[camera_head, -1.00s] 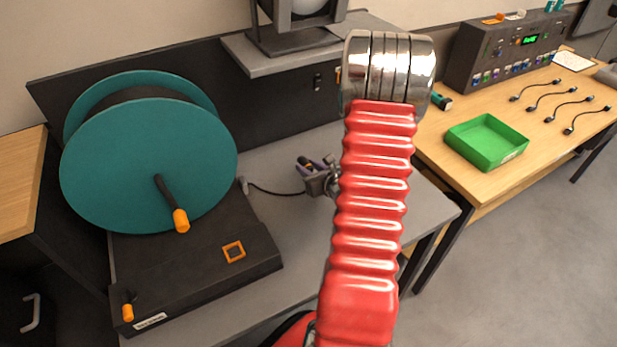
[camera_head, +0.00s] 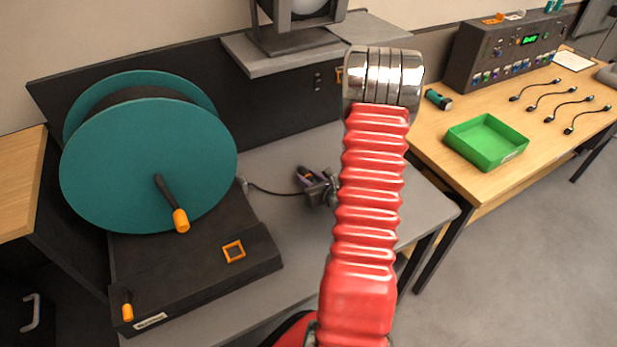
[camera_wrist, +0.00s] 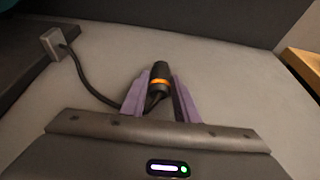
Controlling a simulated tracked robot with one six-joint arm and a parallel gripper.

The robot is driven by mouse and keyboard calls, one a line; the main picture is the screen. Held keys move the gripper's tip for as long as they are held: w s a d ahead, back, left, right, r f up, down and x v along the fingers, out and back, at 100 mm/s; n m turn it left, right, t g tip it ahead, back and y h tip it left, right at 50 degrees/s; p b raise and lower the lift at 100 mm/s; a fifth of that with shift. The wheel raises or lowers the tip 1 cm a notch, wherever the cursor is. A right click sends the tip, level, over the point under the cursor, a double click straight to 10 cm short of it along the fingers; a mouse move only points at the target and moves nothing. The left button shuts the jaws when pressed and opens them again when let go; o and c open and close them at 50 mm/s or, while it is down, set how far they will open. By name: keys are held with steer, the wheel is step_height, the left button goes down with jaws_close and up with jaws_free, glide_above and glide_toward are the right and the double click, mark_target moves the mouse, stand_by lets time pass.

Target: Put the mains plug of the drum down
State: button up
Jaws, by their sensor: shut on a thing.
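The mains plug (camera_wrist: 159,76) is black with an orange band and shows between the purple fingers of my gripper (camera_wrist: 160,88) in the wrist view. My gripper is shut on it. A black cable runs from the plug to a small grey block (camera_wrist: 54,44) beside the drum's base. The drum (camera_head: 150,165) is teal with an orange-tipped crank and stands on a black base at the left. In the head view my gripper (camera_head: 305,176) is low over the grey bench (camera_head: 285,155). I cannot tell whether the plug touches the bench.
A dark back panel (camera_head: 200,70) stands behind the bench, with a lamp on a grey shelf (camera_head: 300,55) above. A wooden table (camera_head: 450,170) at right bears a green tray (camera_head: 485,140), a fader console (camera_head: 510,50) and several short cables. Bare bench lies around the gripper.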

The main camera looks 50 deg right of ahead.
steer(key=shift+f, duration=0.1)
steer(key=o, duration=1.2)
steer(key=shift+c, duration=0.2)
steer(key=shift+r, duration=0.3)
steer(key=v, duration=1.2)
steer(key=shift+f, duration=0.1)
